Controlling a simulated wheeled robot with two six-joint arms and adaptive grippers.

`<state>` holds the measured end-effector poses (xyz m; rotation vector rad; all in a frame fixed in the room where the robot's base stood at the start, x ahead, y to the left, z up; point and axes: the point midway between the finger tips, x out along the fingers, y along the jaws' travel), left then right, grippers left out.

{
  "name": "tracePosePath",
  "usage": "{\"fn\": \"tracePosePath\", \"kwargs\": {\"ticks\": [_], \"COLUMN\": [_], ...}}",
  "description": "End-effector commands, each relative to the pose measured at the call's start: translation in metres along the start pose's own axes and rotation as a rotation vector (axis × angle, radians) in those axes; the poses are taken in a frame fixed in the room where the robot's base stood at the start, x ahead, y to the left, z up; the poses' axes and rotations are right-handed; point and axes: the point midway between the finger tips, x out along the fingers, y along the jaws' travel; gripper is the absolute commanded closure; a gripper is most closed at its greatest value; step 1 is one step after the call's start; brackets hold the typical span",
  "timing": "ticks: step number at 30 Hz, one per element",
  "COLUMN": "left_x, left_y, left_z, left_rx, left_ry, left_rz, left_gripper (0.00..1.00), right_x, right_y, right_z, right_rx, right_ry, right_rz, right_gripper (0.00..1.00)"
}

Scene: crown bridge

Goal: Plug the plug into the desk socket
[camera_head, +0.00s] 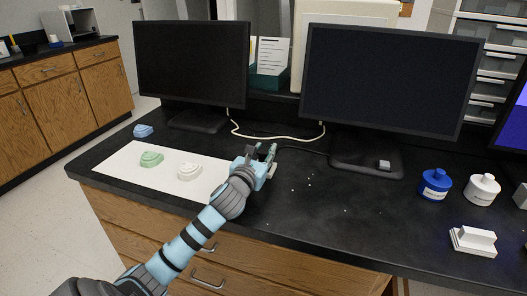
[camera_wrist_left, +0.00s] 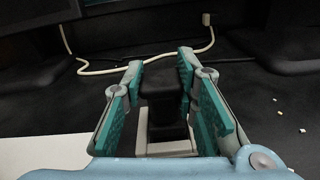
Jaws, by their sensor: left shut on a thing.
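In the left wrist view, my left gripper (camera_wrist_left: 160,72) is shut on a black block-like thing, which looks like the plug (camera_wrist_left: 160,84). Its lower end is dark and hard to make out. A pale block (camera_wrist_left: 168,148), possibly the desk socket, shows below and behind the plug, between the fingers. I cannot tell whether the two touch. A thin dark cable (camera_head: 300,149) runs right from near the gripper. My right gripper is not in view.
A white mat (camera_head: 120,172) holds green and white dental models. Two monitors (camera_head: 192,65) (camera_head: 390,80) stand behind, with a white cable (camera_head: 275,138) between them. Blue (camera_head: 435,186) and white (camera_head: 482,190) jars and a pale block (camera_head: 473,241) are at right. Small crumbs lie right of the gripper.

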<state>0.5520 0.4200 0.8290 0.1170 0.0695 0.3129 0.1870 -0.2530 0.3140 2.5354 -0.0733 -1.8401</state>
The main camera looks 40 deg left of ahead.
Motion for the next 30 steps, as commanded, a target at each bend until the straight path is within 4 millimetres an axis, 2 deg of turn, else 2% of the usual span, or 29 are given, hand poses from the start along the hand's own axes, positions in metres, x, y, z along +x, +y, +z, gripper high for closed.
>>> {"fn": "tracePosePath", "kwargs": {"ticks": [20,21,24,26,30], "left_x": [0.0004,0.0004,0.0004,0.0004,0.0004], "left_y": [-0.0015,-0.0015,-0.0015,-0.0015,-0.0015], "left_z": [-0.0099,-0.0102,-0.0101,-0.0101,-0.0101], "left_rx": [0.001,0.001,0.000,0.000,0.000], "left_ry": [-0.001,-0.001,-0.001,-0.001,-0.001], "left_rz": [-0.001,-0.001,-0.001,-0.001,-0.001], "left_gripper": [1.00,0.72,0.56,0.50,0.50], "right_x": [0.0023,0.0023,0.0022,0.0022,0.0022], "right_y": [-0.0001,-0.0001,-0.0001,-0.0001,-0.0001], "right_z": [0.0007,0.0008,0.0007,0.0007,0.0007], "right_rx": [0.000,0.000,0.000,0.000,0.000], "right_ry": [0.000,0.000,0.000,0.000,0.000], "right_rz": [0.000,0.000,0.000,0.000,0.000], "right_gripper": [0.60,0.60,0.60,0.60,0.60]}}
